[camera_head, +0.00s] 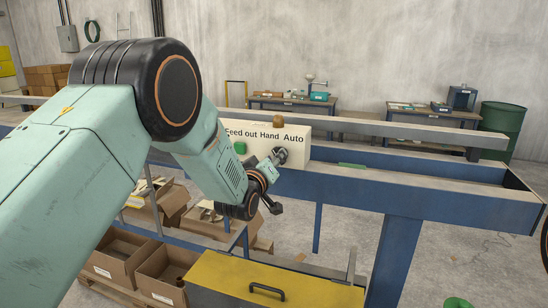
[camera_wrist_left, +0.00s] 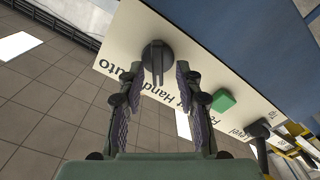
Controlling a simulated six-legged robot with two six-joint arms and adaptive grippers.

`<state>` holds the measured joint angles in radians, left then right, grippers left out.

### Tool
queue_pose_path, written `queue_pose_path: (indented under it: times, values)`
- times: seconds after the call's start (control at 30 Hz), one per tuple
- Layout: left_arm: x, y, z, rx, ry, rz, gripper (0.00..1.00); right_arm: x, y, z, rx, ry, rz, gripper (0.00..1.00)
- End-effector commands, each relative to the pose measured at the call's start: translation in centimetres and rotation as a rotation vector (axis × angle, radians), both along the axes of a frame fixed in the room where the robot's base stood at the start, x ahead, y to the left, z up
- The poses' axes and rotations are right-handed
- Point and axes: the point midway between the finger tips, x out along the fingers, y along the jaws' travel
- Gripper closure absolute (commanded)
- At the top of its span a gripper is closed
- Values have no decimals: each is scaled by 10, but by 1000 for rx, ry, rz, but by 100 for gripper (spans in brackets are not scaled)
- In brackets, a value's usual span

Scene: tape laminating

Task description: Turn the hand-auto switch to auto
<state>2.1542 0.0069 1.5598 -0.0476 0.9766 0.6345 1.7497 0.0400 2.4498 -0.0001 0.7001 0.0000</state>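The hand-auto switch is a dark round knob (camera_head: 281,154) with a raised ridge, on a white panel (camera_head: 297,150) lettered "Feed out Hand Auto". It also shows in the left wrist view (camera_wrist_left: 157,52), where its ridge runs straight up and down, its lower end toward the Hand lettering. My left gripper (camera_head: 276,162) is right at the knob. In the left wrist view the two fingertips of my left gripper (camera_wrist_left: 159,72) are apart, one on each side of the ridge, with visible gaps. Whether they touch the knob's rim is unclear. My right gripper is out of view.
A green button (camera_wrist_left: 223,100) sits beside the knob on the same panel. A blue machine frame (camera_head: 400,190) extends to the right. A yellow cover (camera_head: 240,280) with a black handle is below, and cardboard boxes (camera_head: 118,255) stand at lower left.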

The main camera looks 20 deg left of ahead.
Motion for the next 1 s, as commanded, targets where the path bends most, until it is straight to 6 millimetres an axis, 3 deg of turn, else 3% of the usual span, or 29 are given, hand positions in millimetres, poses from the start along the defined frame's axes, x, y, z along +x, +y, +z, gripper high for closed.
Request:
queue_pose_path:
  times: [0.4,0.8,1.0]
  values:
    - [5,0,0,1,0,0,66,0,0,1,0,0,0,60]
    - [5,0,0,1,0,0,100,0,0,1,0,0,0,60]
    - [5,-1,0,1,0,-1,100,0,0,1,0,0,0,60]
